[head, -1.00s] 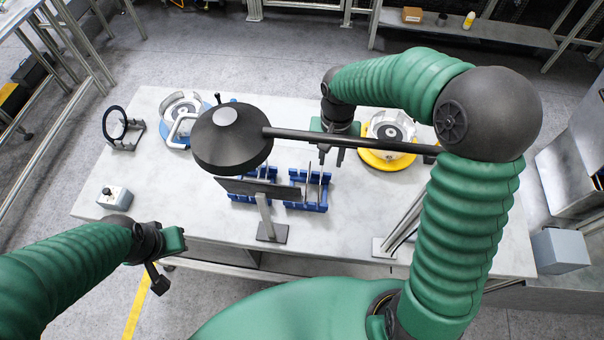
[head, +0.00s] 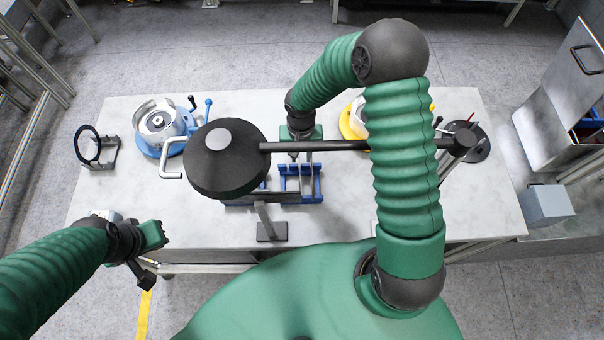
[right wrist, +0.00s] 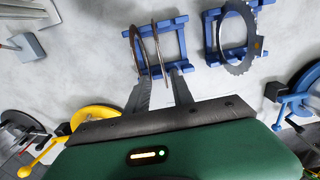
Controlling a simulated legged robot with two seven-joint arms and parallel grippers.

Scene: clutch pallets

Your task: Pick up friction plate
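Two thin ring-shaped friction plates, a brownish one (right wrist: 136,45) and a greyer one (right wrist: 154,42), stand on edge in a blue rack (right wrist: 180,45) in the right wrist view. A toothed steel plate (right wrist: 221,48) stands in a second blue rack (right wrist: 212,62) to the right. My right gripper (right wrist: 159,78) is open, with its fingertips at the near edges of the two plates. The greyer plate lies between the tips; contact cannot be told. In the head view my right gripper (head: 302,156) is over the blue rack (head: 314,192). My left gripper (head: 152,238) hangs at the table's front left, its fingers unclear.
A black lamp head (head: 225,165) on a long arm hides part of the racks. A blue-based housing (head: 160,122) is at left, a yellow-based one (head: 350,125) partly behind my arm. A black ring on a stand (head: 88,147) is far left. The table's right front is clear.

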